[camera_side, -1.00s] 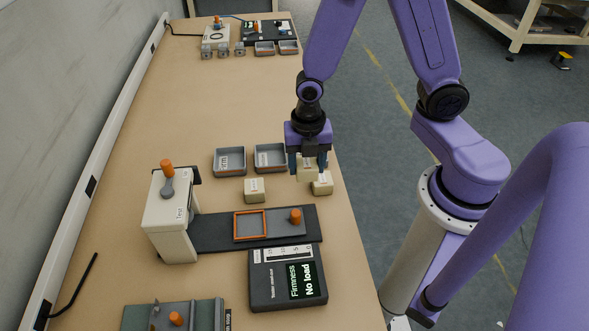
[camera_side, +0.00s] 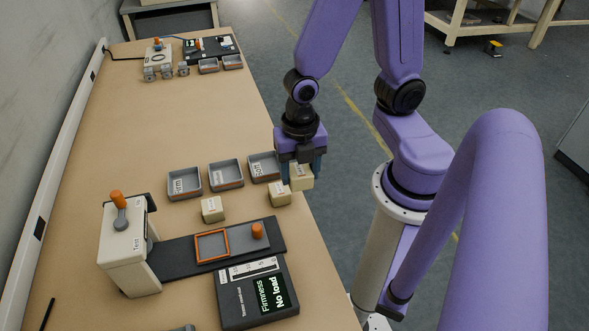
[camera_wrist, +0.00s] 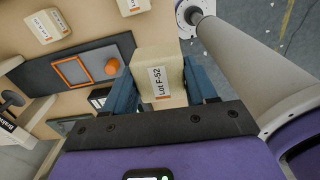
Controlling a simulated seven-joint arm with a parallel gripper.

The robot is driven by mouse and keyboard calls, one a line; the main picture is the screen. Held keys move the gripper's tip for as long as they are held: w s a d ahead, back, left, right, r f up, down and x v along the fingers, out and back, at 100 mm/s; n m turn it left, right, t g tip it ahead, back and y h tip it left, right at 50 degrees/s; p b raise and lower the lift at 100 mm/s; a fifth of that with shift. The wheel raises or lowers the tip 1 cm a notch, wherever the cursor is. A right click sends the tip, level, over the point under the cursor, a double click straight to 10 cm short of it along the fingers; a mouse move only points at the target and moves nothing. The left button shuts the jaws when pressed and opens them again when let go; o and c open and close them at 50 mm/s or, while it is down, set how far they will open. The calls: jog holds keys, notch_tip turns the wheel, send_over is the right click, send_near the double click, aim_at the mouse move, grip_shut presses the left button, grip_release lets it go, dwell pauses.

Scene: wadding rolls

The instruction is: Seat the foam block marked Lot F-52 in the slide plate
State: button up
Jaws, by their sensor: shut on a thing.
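My gripper (camera_side: 300,172) is shut on a cream foam block (camera_side: 301,182), held above the table's right edge. In the wrist view the block (camera_wrist: 159,72) sits between the blue fingers and its label reads LOT F-52. The slide plate (camera_side: 241,241) is grey, with an empty orange square frame (camera_side: 197,249) and an orange knob (camera_side: 257,231). It lies on a dark base, to the left of and nearer the camera than my gripper. The plate also shows in the wrist view (camera_wrist: 92,64), left of the held block.
Two other cream blocks stand on the table, one (camera_side: 212,209) behind the plate and one (camera_side: 279,195) beside the held block. Behind are three grey trays (camera_side: 185,194). A cream test stand (camera_side: 128,250) rises at the plate's left. A display unit (camera_side: 245,307) in front reads "Firmness No load".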

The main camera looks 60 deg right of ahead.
jog(key=w+a+f, duration=0.2)
jog(key=w+a, duration=0.4)
jog(key=a, duration=0.3)
jog(key=w+a+f, duration=0.2)
jog(key=w+a, duration=0.5)
jog(key=a, duration=0.1)
jog(key=shift+s+a+f, duration=0.1)
jog(key=shift+f, duration=1.05)
jog(key=shift+a+f, duration=0.1)
jog(key=shift+f, duration=1.05)
jog(key=shift+f, duration=0.9)
jog(key=o, duration=1.3)
jog(key=shift+o, duration=0.2)
